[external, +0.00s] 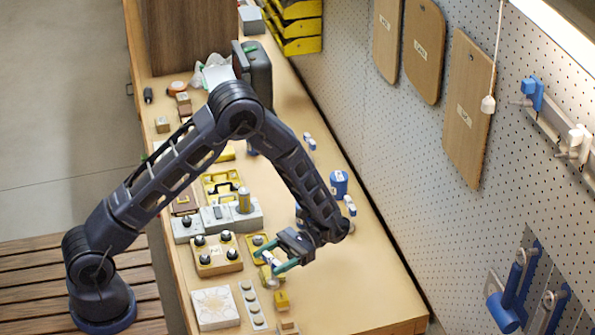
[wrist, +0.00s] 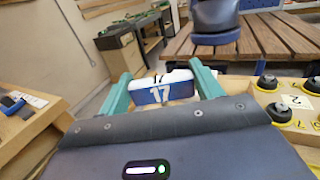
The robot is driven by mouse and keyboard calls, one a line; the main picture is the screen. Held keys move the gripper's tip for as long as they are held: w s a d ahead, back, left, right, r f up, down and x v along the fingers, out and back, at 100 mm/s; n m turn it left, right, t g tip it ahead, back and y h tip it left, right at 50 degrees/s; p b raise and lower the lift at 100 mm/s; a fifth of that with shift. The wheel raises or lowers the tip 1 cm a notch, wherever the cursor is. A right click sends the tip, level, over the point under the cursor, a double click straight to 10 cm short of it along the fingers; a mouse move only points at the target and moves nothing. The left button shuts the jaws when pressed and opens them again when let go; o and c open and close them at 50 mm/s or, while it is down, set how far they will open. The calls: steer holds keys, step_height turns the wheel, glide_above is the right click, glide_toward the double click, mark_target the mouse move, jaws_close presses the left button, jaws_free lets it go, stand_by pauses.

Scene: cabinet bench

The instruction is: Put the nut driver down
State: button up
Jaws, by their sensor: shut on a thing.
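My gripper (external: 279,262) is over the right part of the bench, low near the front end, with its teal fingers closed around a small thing. In the wrist view my gripper (wrist: 161,80) has a finger on each side of a blue and white piece marked 17, which I take to be the nut driver (wrist: 158,93). Only this end of it shows clearly; the rest is hidden. In the external view it is a small pale bit between the fingers. I cannot tell whether it touches the bench top.
A wooden block with black knobs (external: 217,257) stands left of the gripper, with a pale square tile (external: 215,308) and a grey strip of round buttons (external: 252,305) in front. A yellow block (external: 281,300) is close below. Bare bench top (external: 350,285) lies to the right, before the pegboard (external: 440,205).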

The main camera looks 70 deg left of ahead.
steer(key=shift+s+a+f+m+g+y, duration=0.15)
steer(key=shift+a+m+g+y, duration=0.15)
steer(key=shift+a+m+y, duration=0.75)
steer(key=shift+s+a+f+m+g+y, duration=0.1)
steer(key=shift+a+m+g+y, duration=0.2)
steer(key=shift+a+m+y, duration=0.75)
steer(key=shift+a+f+y, duration=0.1)
steer(key=shift+a+y, duration=0.25)
steer(key=shift+y, duration=0.85)
steer(key=shift+w+a+m+y, duration=0.15)
steer(key=shift+a+m+y, duration=0.45)
steer(key=shift+y, duration=0.2)
steer(key=w+a+r+m+t+y, duration=0.5)
steer(key=w+a+m+t+y, duration=0.2)
steer(key=a+m+t+y, duration=0.6)
steer(key=w+r+m+t+y, duration=0.4)
steer(key=w+r+m+t, duration=0.2)
steer(key=w+t, duration=0.2)
steer(key=w+d+r+m+t+h, duration=1)
steer(key=w+d+m+t+h, duration=0.15)
steer(key=w+t, duration=0.2)
step_height(320, 180, down, 25)
steer(key=shift+w+d, duration=0.3)
steer(key=shift+d, duration=0.1)
